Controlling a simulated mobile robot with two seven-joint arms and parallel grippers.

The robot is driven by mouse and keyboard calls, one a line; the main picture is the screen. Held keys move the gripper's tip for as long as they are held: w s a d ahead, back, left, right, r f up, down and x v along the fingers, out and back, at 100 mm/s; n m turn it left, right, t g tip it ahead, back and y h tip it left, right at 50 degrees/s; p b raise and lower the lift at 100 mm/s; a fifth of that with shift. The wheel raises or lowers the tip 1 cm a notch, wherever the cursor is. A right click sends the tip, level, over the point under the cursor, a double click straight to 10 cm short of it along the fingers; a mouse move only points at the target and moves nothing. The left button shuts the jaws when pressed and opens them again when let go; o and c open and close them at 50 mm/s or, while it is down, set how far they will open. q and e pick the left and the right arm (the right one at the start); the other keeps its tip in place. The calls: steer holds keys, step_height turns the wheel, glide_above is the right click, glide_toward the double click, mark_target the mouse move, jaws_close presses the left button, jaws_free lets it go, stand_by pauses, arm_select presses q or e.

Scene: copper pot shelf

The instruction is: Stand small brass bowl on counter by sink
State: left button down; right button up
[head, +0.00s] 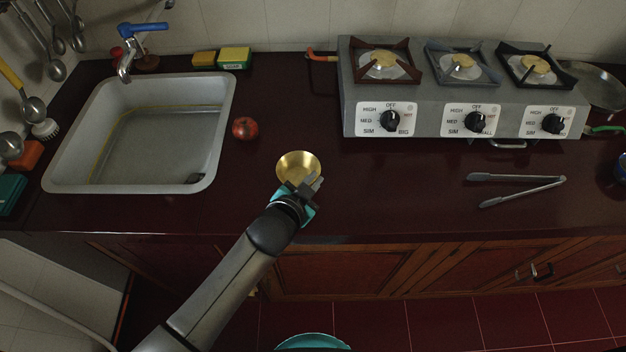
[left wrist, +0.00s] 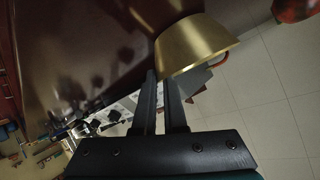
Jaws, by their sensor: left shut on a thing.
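The small brass bowl (head: 297,165) is at the front part of the dark red counter (head: 400,205), right of the sink (head: 225,130). My left gripper (head: 311,186) is at the bowl's near right side and is shut on its rim. In the left wrist view the bowl (left wrist: 195,48) shows at the tips of the two dark fingers (left wrist: 160,88). The bowl looks upright in the head view. I cannot tell whether its base touches the counter. My right gripper is in neither view.
A red apple (head: 245,128) lies between the sink and the bowl. The three-burner stove (head: 430,115) stands at the back right, and metal tongs (head: 515,187) lie in front of it.

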arm_select(q)
steer(key=shift+f, duration=0.1)
steer(key=c, duration=1.4)
jaws_free()
steer(key=o, duration=0.4)
steer(key=p+v, duration=0.2)
steer(key=v, duration=1)
